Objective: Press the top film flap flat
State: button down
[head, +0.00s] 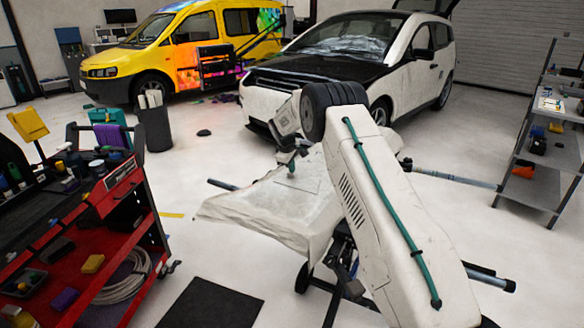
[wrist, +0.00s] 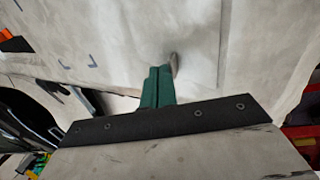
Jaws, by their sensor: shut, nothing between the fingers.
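Pale film (head: 265,212) covers a panel on a dark stand in the middle of the head view, with its near edge hanging in folds. It also fills most of the wrist view (wrist: 120,35). A faint straight-edged outline shows on its top; I cannot tell exactly where the flap begins or whether it lies flat. My gripper (head: 291,166) is over the film's far part. In the wrist view its green fingers (wrist: 160,88) are shut with nothing between them. The tip is close to the film beside a small dark shadow; I cannot tell if it touches.
A red tool cart (head: 120,190) stands at the left and a grey shelf (head: 545,150) at the right. A white car (head: 350,60) with a black hood is behind the panel. A dark mat (head: 212,303) lies on the floor. Stand bars (head: 455,177) stick out sideways.

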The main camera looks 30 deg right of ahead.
jog(key=shift+s+a+f, duration=0.25)
jog(key=shift+s+a, duration=0.35)
jog(key=shift+a, duration=0.05)
notch_tip(320, 180, up, 14)
jog(key=r, duration=0.1)
jog(key=s+a+r, duration=0.2)
jog(key=a, duration=0.4)
jog(key=shift+t+h, duration=0.5)
jog(key=shift+h, duration=0.3)
jog(key=x, duration=0.5)
jog(key=s+a+f+x, duration=0.1)
jog(key=x, duration=0.3)
jog(key=s+a+x, duration=0.1)
jog(key=x, duration=0.4)
jog(key=shift+s+d+f, duration=0.1)
jog(key=shift+d+f, duration=0.1)
jog(key=shift+f, duration=0.4)
